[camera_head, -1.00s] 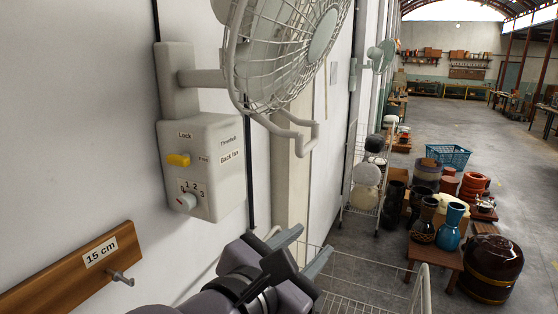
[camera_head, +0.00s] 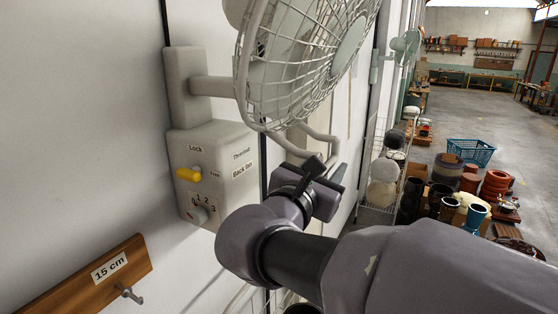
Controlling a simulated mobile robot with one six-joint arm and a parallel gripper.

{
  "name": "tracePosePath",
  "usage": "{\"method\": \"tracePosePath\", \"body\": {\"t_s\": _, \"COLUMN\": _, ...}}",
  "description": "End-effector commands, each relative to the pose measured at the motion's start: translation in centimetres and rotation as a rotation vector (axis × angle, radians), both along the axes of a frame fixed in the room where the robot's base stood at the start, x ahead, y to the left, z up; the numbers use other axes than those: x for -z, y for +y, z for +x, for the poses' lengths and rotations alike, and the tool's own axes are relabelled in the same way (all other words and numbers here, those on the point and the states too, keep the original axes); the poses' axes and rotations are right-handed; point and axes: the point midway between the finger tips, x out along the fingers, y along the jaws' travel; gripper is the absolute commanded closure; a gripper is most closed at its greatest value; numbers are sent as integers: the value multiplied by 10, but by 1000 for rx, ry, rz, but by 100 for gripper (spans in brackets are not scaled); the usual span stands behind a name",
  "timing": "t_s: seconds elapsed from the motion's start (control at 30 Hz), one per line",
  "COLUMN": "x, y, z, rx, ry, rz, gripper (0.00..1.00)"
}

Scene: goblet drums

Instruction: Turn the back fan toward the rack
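The back fan (camera_head: 300,62) is mounted on the left wall, its white wire cage angled toward the right. Its control box (camera_head: 213,172) reads "Lock" and "Back fan" and has a yellow lever (camera_head: 188,174) and a numbered dial (camera_head: 198,214). I cannot tell whether the lever is at lock or free. A bent grey handle (camera_head: 326,136) hangs under the cage. My gripper (camera_head: 325,170) is just below the handle, overlapping it in view; contact and finger gap are unclear. The wire rack (camera_head: 377,213) with round pale things stands beyond, along the wall.
A wooden board (camera_head: 75,283) with a hook, marked "15 cm", is on the wall at lower left. A second fan (camera_head: 405,45) hangs farther down the wall. Drums, jars and a blue crate (camera_head: 464,152) stand on the floor at right. My arm covers the lower right.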

Motion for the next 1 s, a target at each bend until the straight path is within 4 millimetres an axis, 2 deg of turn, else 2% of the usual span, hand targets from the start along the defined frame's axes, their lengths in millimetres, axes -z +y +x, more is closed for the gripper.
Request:
{"method": "tracePosePath", "body": {"t_s": 0.13, "x": 0, "y": -6, "z": 9, "rx": 0, "ry": 1, "rz": -1, "gripper": 62}}
{"method": "tracePosePath", "body": {"t_s": 0.4, "x": 0, "y": -6, "z": 9, "rx": 0, "ry": 0, "rz": 0, "gripper": 64}}
{"method": "tracePosePath", "body": {"t_s": 0.6, "x": 0, "y": -6, "z": 9, "rx": 0, "ry": 0, "rz": 0, "gripper": 100}}
{"method": "tracePosePath", "body": {"t_s": 1.0, "x": 1, "y": -7, "z": 9, "rx": 1, "ry": 1, "rz": 1, "gripper": 100}}
